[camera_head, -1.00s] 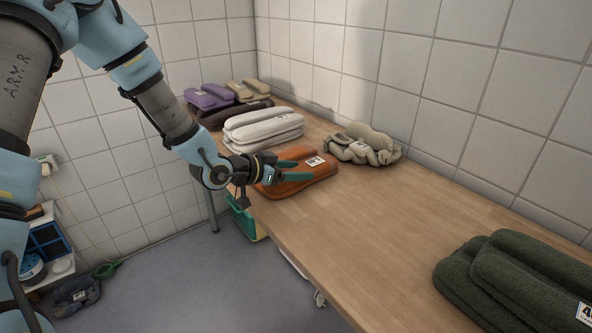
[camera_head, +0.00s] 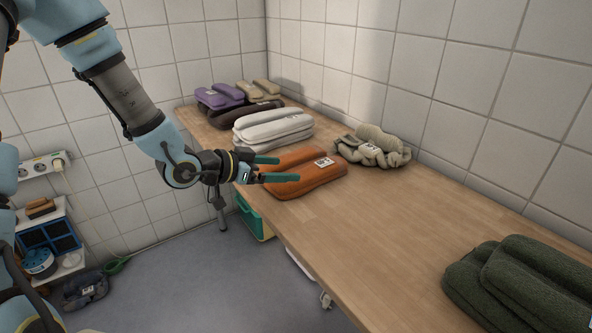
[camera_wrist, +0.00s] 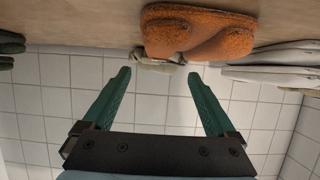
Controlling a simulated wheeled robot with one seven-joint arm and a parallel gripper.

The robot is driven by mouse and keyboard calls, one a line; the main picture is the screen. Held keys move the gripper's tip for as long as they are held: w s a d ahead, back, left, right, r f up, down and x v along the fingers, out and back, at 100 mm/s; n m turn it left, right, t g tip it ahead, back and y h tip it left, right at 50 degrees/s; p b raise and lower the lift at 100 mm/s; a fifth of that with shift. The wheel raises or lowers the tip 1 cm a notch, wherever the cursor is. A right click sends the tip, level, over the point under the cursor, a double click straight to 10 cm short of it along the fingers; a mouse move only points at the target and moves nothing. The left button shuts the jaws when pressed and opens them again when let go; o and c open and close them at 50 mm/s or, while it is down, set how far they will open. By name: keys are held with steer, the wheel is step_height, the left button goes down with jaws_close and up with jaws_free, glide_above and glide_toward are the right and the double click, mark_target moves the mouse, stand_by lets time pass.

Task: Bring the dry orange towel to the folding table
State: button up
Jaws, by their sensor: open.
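The orange towel (camera_head: 306,174) lies folded on the wooden folding table (camera_head: 330,230), near its left edge, with a white label on top. It also shows in the wrist view (camera_wrist: 200,32), where the picture is upside down. My gripper (camera_head: 279,169) is open and empty, with two green fingers. In the head view its fingers lie at the near left side of the towel. In the wrist view the fingertips (camera_wrist: 156,74) are apart from the towel, with nothing between them but the wall behind.
White towels (camera_head: 272,127) are stacked behind the orange one, with dark (camera_head: 243,113) and purple towels (camera_head: 220,95) farther back. A crumpled grey-green towel (camera_head: 372,146) lies to the right. Dark green towels (camera_head: 520,282) lie at the near right. The table's middle is clear.

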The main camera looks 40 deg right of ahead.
steer(key=shift+v, duration=1.9)
steer(key=w+a+f+n+t+y, duration=0.1)
steer(key=w+a+n+t+y, duration=0.25)
steer(key=w+a, duration=0.45)
steer(key=w+a+f+n+t+y, duration=0.15)
steer(key=w+a+n+y, duration=0.3)
steer(key=a, duration=0.75)
steer(key=s+a+r+n+g+y, duration=0.1)
steer(key=s+a+n, duration=0.3)
steer(key=a, duration=0.5)
steer(key=s+a+r+n+g+y, duration=0.1)
steer(key=s+a+r+n+y, duration=0.3)
steer(key=a, duration=0.5)
steer(key=shift+s+n+g, duration=0.3)
steer(key=shift+s+n, duration=0.35)
steer(key=shift+n, duration=0.05)
